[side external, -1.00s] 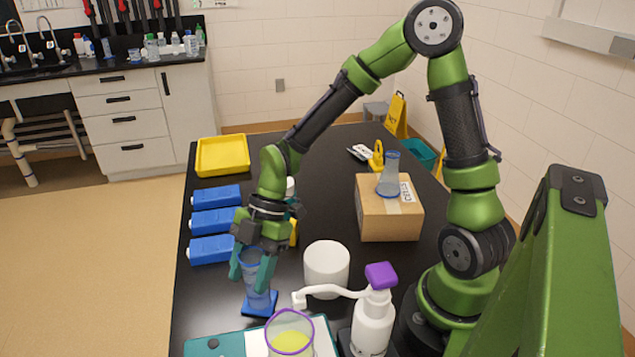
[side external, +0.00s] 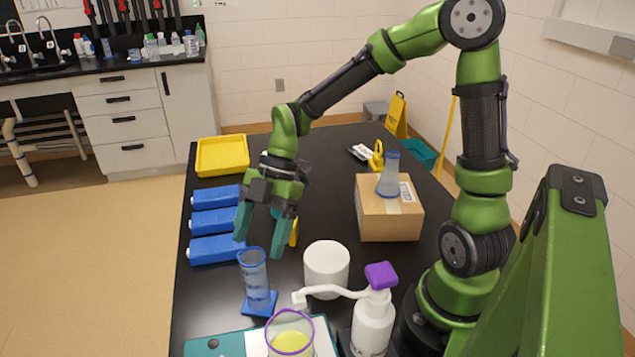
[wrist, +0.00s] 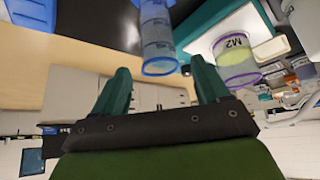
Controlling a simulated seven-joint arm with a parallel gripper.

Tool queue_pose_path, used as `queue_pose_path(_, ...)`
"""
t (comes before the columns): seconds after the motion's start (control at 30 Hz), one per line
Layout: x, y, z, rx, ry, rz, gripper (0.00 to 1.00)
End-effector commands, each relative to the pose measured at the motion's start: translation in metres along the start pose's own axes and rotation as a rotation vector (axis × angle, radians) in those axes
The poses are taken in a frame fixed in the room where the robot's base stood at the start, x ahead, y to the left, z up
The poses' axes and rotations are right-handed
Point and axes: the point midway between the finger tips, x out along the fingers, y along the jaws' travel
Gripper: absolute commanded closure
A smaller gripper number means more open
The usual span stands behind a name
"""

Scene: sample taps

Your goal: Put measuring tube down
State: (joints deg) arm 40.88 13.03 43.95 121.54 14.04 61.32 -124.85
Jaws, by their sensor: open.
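The measuring tube (side external: 255,278) is a clear blue cylinder on a flat blue base. It stands upright on the black table near its front left part. It also shows in the wrist view (wrist: 158,40), beyond and between the fingers. My gripper (side external: 262,245) is open and empty, above and slightly behind the tube, apart from it. Its teal fingers also show in the wrist view (wrist: 160,85), spread wide with nothing between them.
A beaker with yellow liquid (side external: 290,335) stands at the front on a teal clipboard (side external: 205,347). A white round container (side external: 327,268) and a purple-topped pump bottle (side external: 373,325) stand right of the tube. Blue boxes (side external: 215,221) line the left edge. A cardboard box (side external: 392,218) carries a flask (side external: 389,177).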

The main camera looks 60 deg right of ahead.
Motion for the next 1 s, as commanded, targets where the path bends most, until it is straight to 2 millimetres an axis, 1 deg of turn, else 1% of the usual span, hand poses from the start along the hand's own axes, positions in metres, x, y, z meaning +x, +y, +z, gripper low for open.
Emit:
queue_pose_path(0.03,-0.012,0.002,0.001,0.002,-0.003,0.008,0.25)
queue_pose_path(0.2,-0.038,0.001,0.0,0.001,-0.001,0.003,0.25)
queue_pose_path(0.37,-0.049,-0.001,0.0,0.013,-0.009,0.003,0.25)
queue_pose_path(0.47,-0.051,-0.006,0.001,0.095,-0.058,0.018,0.25)
queue_pose_path(0.57,-0.054,-0.017,0.003,0.266,-0.146,0.074,0.25)
queue_pose_path(0.7,-0.068,-0.035,0.005,0.597,-0.239,0.244,0.25)
queue_pose_path(0.77,-0.076,-0.043,0.005,0.739,-0.242,0.334,0.25)
queue_pose_path(0.87,-0.091,-0.056,0.003,0.972,-0.194,0.486,0.25)
queue_pose_path(1.0,-0.11,-0.074,0.0,1.273,-0.028,0.658,0.25)
